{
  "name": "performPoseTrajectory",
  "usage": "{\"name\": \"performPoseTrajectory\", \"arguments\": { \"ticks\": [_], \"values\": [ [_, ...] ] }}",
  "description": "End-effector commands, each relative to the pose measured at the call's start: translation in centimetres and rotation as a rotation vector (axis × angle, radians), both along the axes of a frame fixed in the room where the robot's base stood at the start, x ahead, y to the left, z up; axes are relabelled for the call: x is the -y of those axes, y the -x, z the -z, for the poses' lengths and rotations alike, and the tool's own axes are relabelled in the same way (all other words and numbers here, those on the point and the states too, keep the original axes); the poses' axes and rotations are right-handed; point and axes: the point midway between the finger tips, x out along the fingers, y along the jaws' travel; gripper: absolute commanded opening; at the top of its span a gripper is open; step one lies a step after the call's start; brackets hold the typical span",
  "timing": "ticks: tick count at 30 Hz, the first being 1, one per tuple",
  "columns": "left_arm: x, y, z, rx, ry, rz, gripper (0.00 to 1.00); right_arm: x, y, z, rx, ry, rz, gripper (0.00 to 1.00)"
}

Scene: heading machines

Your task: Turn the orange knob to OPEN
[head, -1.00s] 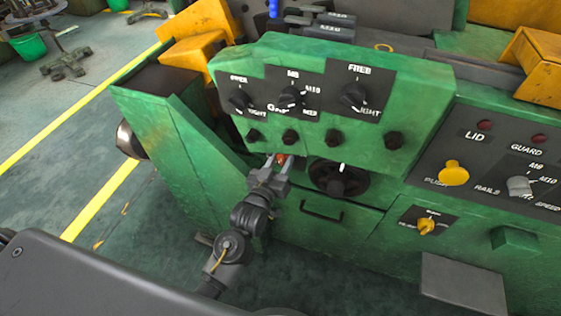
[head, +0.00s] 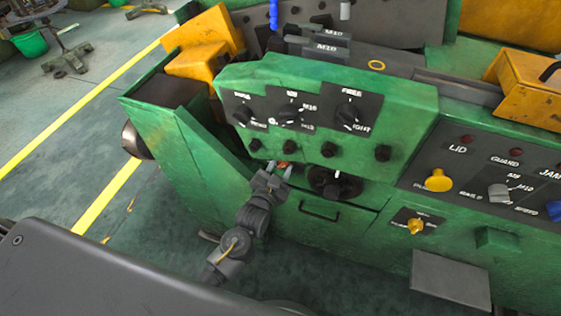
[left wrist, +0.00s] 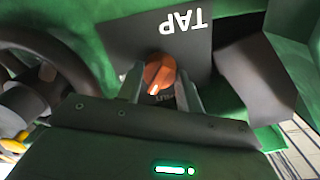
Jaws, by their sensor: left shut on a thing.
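The orange knob (left wrist: 159,72) sits on a dark plate (left wrist: 125,38) lettered TAP, which appears upside down in the left wrist view. My left gripper (left wrist: 160,80) is shut on the knob, with one finger on each side of it. The white mark on the knob points to the bottom of that view, near a partly hidden label that I cannot read surely. In the head view my left gripper (head: 277,171) reaches under the green control panel, and only a bit of the orange knob (head: 284,164) shows. My right gripper is not in view.
A dark round handwheel (head: 335,183) is just right of the gripper; its rim also shows in the left wrist view (left wrist: 62,50). The green panel (head: 290,75) with black knobs overhangs the gripper. A drawer handle (head: 319,210) is below right. Open floor lies left.

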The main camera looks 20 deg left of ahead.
Motion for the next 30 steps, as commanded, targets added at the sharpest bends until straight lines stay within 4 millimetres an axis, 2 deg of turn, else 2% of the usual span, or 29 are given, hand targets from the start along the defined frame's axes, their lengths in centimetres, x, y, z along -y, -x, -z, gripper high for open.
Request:
{"name": "performPoseTrajectory", "arguments": {
  "ticks": [1, 15, 30],
  "values": [
    [0.1, 0.0, -0.4, 0.002, -0.043, 0.002, 0.13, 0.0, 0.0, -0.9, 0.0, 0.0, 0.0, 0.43],
    [0.2, 0.0, -0.4, 0.03, -0.486, 0.003, 0.13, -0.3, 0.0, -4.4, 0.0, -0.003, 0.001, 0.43],
    [0.3, 0.0, -0.2, 0.054, -0.823, 0.003, 0.13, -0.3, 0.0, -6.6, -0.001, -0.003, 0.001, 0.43]
  ]
}}
